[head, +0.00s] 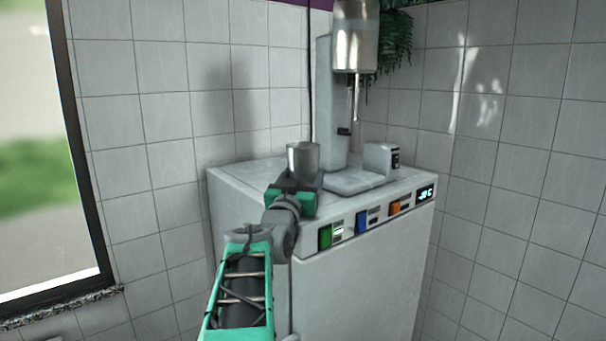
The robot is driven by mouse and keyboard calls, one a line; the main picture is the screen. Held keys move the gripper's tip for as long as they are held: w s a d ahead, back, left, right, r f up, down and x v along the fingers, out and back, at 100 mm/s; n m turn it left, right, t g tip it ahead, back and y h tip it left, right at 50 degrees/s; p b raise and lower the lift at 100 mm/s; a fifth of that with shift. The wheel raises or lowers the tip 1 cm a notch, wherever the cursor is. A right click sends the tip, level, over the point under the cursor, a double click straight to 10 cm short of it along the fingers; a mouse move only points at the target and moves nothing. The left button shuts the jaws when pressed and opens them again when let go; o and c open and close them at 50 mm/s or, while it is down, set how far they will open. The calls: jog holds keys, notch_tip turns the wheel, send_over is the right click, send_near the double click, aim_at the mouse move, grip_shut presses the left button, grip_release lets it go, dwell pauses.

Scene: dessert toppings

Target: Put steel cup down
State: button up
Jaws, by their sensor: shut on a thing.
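The steel cup (303,157) is upright at the front left of the white machine's top, left of the mixer stand. My gripper (300,178) is shut on the steel cup from the near side. The fingertips and the lower part of the cup are mostly hidden behind my gripper's body. I cannot tell whether the cup's base touches the machine top.
The white machine (360,270) has coloured buttons and a small display along its front edge. A mixer (355,40) with a steel head stands on its top, with a small white box (381,160) beside it. The top's left rear (245,172) is clear. Tiled walls stand behind.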

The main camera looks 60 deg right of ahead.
dwell(0.3)
jog(key=o, duration=1.9)
jog(key=shift+a+r, duration=0.1)
jog(key=shift+r, duration=0.15)
jog(key=b+v, duration=0.1)
jog(key=v, duration=0.2)
jog(key=b+v, duration=0.2)
jog(key=v, duration=0.2)
jog(key=b+v, duration=0.1)
jog(key=v, duration=0.3)
jog(key=shift+a+f, duration=0.1)
jog(key=shift+f, duration=0.25)
jog(key=shift+a, duration=0.3)
jog(key=shift+r, duration=0.1)
